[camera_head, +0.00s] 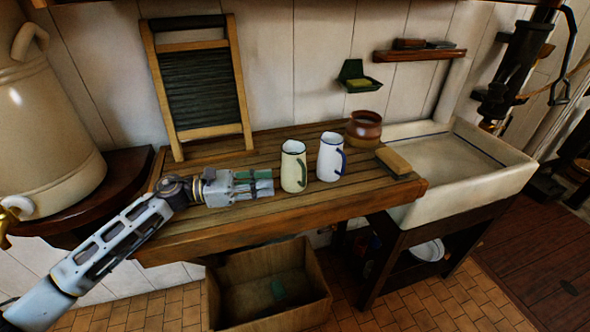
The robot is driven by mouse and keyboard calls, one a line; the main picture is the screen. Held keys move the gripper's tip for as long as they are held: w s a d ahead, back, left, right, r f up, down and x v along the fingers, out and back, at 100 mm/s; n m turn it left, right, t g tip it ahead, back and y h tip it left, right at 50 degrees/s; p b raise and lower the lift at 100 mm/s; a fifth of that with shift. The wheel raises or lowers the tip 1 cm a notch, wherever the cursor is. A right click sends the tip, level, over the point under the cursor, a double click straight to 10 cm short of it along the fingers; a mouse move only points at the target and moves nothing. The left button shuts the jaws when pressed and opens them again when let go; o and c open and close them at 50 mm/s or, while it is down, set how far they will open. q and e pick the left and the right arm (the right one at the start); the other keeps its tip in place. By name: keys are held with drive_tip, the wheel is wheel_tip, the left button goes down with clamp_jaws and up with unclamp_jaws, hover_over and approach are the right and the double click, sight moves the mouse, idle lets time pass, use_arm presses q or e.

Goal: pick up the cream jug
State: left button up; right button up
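The cream jug (293,170) stands upright on the slatted wooden draining board, with a green rim and a green handle. My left gripper (266,182) reaches in from the left, just left of the jug, with its fingertips pointing at the jug's side. Its two fingers look spread apart, one above the other in the picture, with nothing between them. A narrow gap seems to show between fingertips and jug; whether they touch is hard to tell. My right gripper is not in view.
A white jug (330,160) with blue trim stands close right of the cream jug. Behind are a brown pot (365,127) and a washboard (203,90). A brush-like block (393,160) lies by the sink (452,165). The board's front right is clear.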

sight(296, 171)
use_arm(q)
drive_tip(key=d, duration=0.2)
drive_tip(key=w+d+p, duration=0.1)
drive_tip(key=d, duration=0.1)
drive_tip(key=shift+d+r, duration=0.1)
drive_tip(key=shift+d, duration=0.6)
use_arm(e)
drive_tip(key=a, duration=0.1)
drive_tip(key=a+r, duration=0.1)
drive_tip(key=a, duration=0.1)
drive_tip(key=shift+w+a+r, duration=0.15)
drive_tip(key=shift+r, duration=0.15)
